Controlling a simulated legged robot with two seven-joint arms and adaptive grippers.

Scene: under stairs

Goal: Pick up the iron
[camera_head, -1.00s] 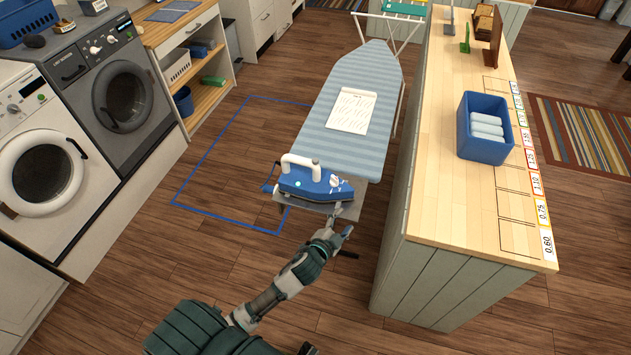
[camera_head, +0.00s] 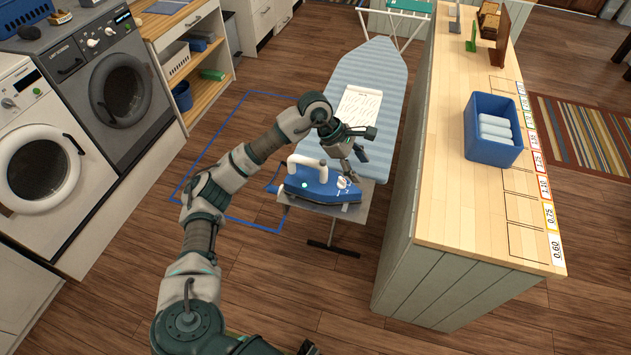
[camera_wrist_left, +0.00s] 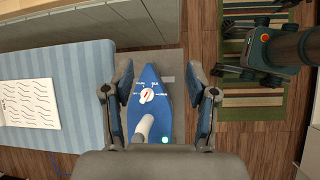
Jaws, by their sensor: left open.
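The blue iron (camera_head: 315,188) with a white handle lies on the grey rest plate at the near end of the striped ironing board (camera_head: 375,70). My left gripper (camera_head: 357,168) is open above the tip side of the iron, with the arm reaching over from the left. In the left wrist view, the iron (camera_wrist_left: 150,100) lies between the two spread fingers, its dial and part of its white handle showing. The fingers do not visibly grip it; the gap in height is hard to judge. The handle's far end is hidden by the gripper body there. My right gripper is not seen.
A paper sheet (camera_head: 358,105) lies on the board. The wooden counter (camera_head: 450,150) with a blue bin (camera_head: 492,130) stands close at the right. Washing machines (camera_head: 120,90) line the left. A blue floor outline (camera_head: 235,110) surrounds free floor.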

